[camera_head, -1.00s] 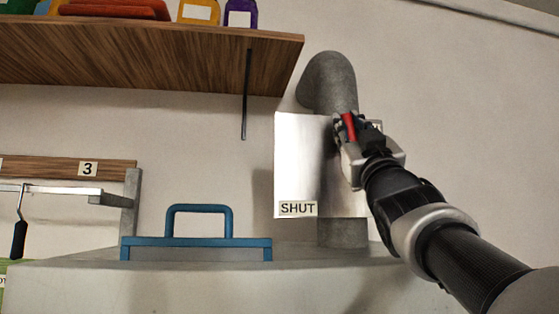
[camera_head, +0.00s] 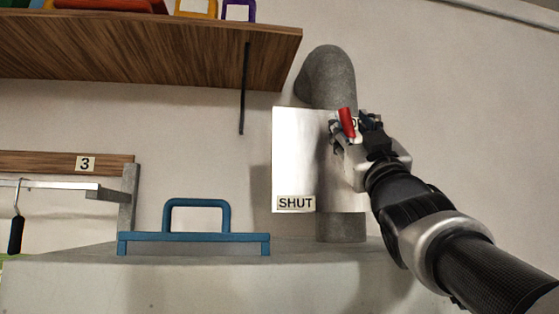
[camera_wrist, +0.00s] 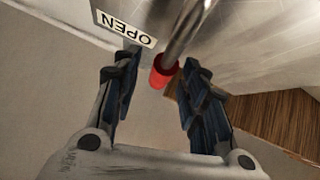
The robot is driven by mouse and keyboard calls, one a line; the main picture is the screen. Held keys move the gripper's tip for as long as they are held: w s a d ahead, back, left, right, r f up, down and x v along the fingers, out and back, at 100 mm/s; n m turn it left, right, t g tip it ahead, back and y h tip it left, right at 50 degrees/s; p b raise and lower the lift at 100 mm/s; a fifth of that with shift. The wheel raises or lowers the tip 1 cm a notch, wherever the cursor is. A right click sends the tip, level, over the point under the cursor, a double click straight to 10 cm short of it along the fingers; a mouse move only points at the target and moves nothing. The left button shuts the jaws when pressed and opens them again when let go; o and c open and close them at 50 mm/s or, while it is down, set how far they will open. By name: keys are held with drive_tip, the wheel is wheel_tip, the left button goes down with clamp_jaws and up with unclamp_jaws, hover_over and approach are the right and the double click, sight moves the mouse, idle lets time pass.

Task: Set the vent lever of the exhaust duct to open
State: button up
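The vent lever has a red grip (camera_head: 346,123) that leans slightly left at the upper right of a silver plate (camera_head: 295,155) on the grey exhaust duct (camera_head: 328,75). In the wrist view its metal rod (camera_wrist: 186,32) ends in the red grip (camera_wrist: 163,74). A SHUT label (camera_head: 296,203) is at the plate's lower left. A gap shows at the left finger; contact at the right cannot be told.
A wooden shelf (camera_head: 150,55) with a bracket (camera_head: 244,90) is at upper left. A blue handled object (camera_head: 195,242) stands on the grey surface (camera_head: 200,285) below. A rail (camera_head: 60,190) with a hanging tool (camera_head: 16,232) is at far left. The wall right of the duct is clear.

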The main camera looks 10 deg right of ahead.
sight(350, 128)
drive_tip(key=shift+v, duration=2.6)
